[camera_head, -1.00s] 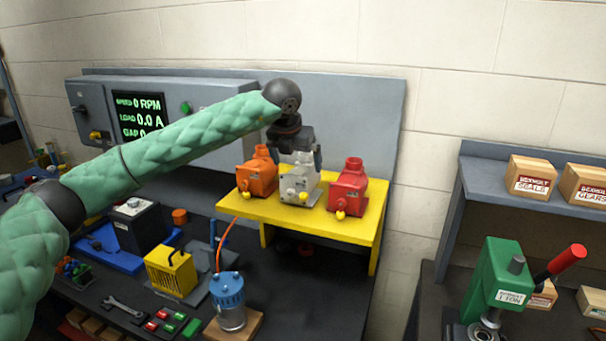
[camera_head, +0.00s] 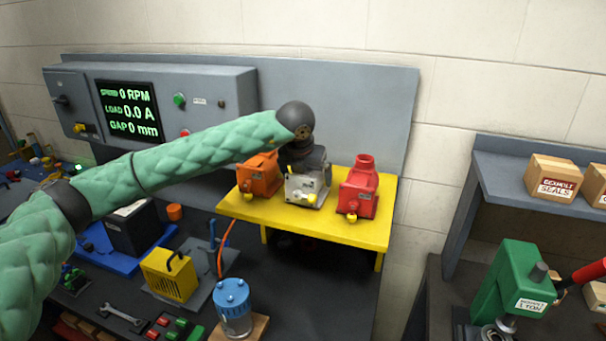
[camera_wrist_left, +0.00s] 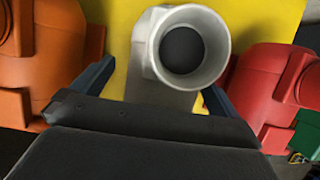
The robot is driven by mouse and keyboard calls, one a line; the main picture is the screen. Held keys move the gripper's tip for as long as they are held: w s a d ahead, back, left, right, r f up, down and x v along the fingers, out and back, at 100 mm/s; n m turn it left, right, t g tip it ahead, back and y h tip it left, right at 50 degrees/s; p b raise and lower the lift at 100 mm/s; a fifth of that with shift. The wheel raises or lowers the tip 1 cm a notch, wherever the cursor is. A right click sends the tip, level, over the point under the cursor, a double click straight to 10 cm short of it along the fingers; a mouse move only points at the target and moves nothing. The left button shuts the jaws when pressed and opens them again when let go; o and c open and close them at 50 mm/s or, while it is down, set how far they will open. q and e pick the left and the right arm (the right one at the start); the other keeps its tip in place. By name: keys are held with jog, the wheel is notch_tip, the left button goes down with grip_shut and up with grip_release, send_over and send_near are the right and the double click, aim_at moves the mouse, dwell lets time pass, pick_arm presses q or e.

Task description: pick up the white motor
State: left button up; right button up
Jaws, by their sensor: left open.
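The white motor (camera_head: 307,187) stands on the yellow stand (camera_head: 290,222) between an orange motor (camera_head: 260,176) and a red motor (camera_head: 358,187). My left gripper (camera_head: 303,165) is directly above the white motor and hides its top in the head view. In the left wrist view, the white motor's round open neck (camera_wrist_left: 187,47) faces the camera, with the two dark fingers spread on either side of the motor. The left gripper is open; whether a finger touches the motor cannot be told. My right gripper is not in view.
The orange motor (camera_wrist_left: 50,60) and red motor (camera_wrist_left: 275,92) sit close outside the fingers. A grey panel (camera_head: 365,100) rises behind the stand.

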pick_arm(q)
jog(key=shift+s+d+r, duration=0.2)
jog(key=shift+s+d, duration=0.05)
jog(key=shift+c, duration=1.3)
jog(key=shift+w+a, duration=0.1)
jog(key=c, duration=1.8)
